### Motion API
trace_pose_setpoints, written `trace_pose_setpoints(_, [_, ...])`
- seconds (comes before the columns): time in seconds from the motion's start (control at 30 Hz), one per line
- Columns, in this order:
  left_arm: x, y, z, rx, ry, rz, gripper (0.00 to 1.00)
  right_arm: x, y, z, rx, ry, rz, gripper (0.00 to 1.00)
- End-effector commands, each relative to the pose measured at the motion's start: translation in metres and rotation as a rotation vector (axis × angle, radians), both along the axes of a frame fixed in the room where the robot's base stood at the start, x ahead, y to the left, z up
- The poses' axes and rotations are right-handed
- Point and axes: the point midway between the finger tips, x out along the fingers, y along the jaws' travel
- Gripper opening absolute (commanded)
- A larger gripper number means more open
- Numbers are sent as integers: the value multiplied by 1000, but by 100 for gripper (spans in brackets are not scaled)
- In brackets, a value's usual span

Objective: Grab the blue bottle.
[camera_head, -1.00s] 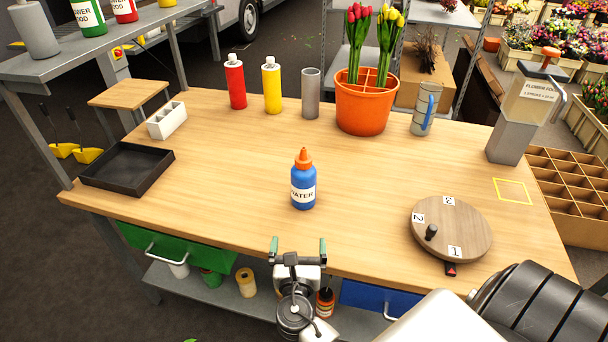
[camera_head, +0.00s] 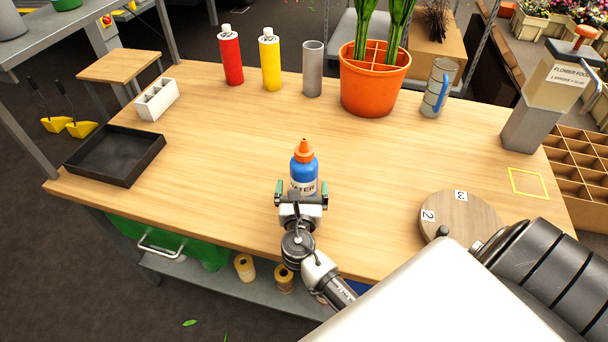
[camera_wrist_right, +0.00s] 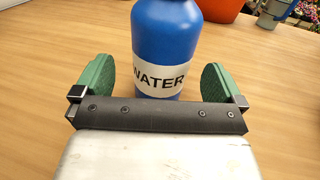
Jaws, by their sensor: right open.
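The blue bottle (camera_head: 304,172) stands upright on the wooden table, with an orange cap and a white label reading WATER. In the right wrist view the bottle (camera_wrist_right: 165,40) is straight ahead, its top out of frame. My right gripper (camera_head: 301,187) is open at the near side of the bottle. In the wrist view its green finger pads (camera_wrist_right: 158,82) are on either side of the bottle's lower part, with a gap at each side. In the head view the gripper hides the bottle's base. My left gripper is not in view.
A red bottle (camera_head: 231,60), a yellow bottle (camera_head: 271,62), a grey cylinder (camera_head: 313,70) and an orange pot (camera_head: 372,90) stand along the back. A black tray (camera_head: 115,157) is at left, a round wooden turntable (camera_head: 455,215) at right. The table around the blue bottle is clear.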

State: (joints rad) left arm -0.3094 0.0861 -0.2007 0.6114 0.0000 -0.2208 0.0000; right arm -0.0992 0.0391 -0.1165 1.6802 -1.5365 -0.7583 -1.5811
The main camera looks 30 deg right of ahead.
Motion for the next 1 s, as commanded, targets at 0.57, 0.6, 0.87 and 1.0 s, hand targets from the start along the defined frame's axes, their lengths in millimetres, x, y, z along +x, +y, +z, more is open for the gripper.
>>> trace_pose_setpoints(0.57, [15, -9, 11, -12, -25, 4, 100, 37, -31, 6, 1, -1, 0, 100])
trace_pose_setpoints(0.6, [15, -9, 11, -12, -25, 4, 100, 37, -31, 6, 1, -1, 0, 100])
trace_pose_setpoints(0.87, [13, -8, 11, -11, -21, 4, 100, 37, -31, 6, 1, -1, 0, 60])
trace_pose_setpoints(1.0, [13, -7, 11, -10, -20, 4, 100, 37, -31, 6, 1, -1, 0, 39])
